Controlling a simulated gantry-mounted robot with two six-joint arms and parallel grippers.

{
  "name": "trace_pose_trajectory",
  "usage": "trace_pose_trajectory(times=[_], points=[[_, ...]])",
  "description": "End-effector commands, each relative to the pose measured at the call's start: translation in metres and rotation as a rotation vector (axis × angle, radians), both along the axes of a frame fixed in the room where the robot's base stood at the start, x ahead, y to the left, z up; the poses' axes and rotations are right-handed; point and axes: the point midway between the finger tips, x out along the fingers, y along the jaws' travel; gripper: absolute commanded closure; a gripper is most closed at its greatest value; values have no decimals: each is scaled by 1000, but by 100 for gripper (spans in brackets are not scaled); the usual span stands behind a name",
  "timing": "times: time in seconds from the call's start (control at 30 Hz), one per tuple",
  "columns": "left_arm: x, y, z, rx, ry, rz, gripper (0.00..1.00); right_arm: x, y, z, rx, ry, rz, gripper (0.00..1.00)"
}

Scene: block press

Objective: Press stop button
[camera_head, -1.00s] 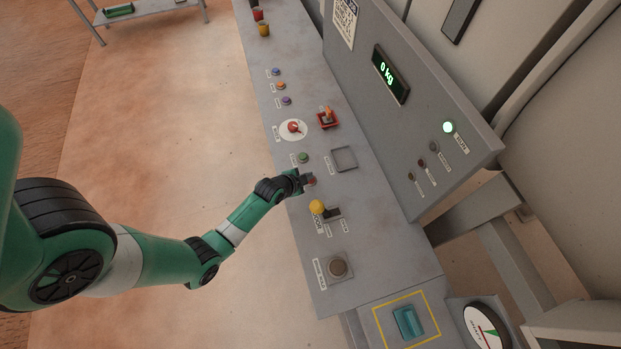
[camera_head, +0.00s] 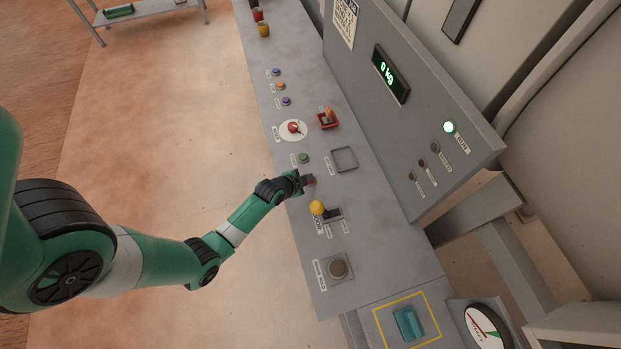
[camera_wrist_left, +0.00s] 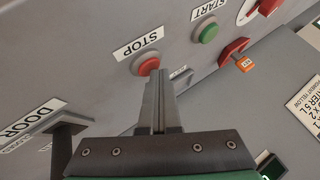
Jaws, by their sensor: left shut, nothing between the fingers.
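The red stop button (camera_wrist_left: 145,62) sits below a white STOP label (camera_wrist_left: 138,43) in the left wrist view. My left gripper (camera_wrist_left: 158,75) is shut and empty, with its fingertips over the lower right part of the button. I cannot tell whether the tips touch it. In the head view, my left gripper (camera_head: 306,181) is at the panel, and a bit of the red button (camera_head: 312,181) shows beside its tips. My right gripper is not in view.
The green start button (camera_head: 303,158) is close by on the grey panel (camera_head: 335,270). A yellow-knobbed door lever (camera_head: 317,207) stands on the near side. A red dial (camera_head: 293,128) and a red-based switch (camera_head: 327,118) are farther along. The display (camera_head: 390,74) reads 0 kg.

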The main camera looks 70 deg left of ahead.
Motion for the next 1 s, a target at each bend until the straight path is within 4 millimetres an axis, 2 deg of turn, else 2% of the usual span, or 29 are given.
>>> trace_pose_trajectory(times=[0.23,0.63,1.0], points=[[-1,0,16,-1,1,0,100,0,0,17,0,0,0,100],[-1,0,18,-1,1,0,100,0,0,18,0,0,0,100],[-1,0,55,-1,1,0,100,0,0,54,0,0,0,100]])
